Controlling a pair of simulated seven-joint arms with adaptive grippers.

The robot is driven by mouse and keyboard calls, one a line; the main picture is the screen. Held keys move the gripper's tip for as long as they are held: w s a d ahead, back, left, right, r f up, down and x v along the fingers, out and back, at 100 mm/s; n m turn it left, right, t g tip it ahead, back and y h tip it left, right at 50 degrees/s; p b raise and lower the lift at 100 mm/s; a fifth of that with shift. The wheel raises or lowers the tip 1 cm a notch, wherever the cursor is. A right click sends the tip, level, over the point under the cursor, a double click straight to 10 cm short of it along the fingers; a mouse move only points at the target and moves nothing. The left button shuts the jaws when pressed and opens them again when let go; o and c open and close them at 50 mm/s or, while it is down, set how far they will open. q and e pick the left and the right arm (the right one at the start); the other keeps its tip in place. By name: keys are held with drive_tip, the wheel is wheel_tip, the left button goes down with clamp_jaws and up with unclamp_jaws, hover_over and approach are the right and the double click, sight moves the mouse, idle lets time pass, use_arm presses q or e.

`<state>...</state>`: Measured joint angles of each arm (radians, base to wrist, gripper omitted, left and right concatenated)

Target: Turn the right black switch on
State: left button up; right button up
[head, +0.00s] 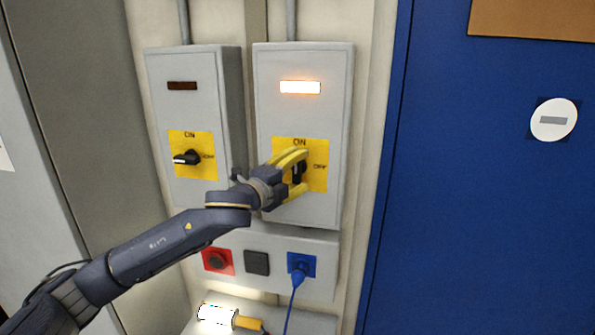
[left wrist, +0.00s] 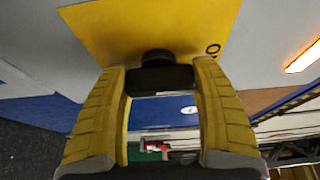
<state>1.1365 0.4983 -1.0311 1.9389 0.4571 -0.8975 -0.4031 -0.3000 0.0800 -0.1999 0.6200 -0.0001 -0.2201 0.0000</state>
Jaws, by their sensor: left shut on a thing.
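The right black switch (head: 299,172) is on a yellow ON/OFF plate (head: 318,181) on the right grey box (head: 300,212). My left gripper (head: 296,172) is shut on this switch, with its yellow fingers on both sides of the handle. In the left wrist view the black switch (left wrist: 158,79) sits between the fingertips (left wrist: 160,78). The handle looks upright, toward ON, though the fingers partly hide it. The lamp (head: 300,87) on the right box is lit. My right gripper is not in view.
The left grey box (head: 188,92) has a dark lamp (head: 182,86) and a black switch (head: 186,158) pointing sideways. Below are a red socket (head: 217,260), a black cover (head: 256,262) and a blue plug (head: 299,269) with cable. A lit work lamp (head: 217,314) lies lower down. A blue door (head: 480,190) is at right.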

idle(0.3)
use_arm(q)
drive_tip(key=o, duration=1.2)
drive_tip(key=shift+s+a, duration=0.1)
drive_tip(key=v, duration=1.1)
drive_tip(key=shift+s+a+r, duration=0.1)
drive_tip(key=shift+s+a, duration=0.1)
drive_tip(key=shift+s, duration=0.15)
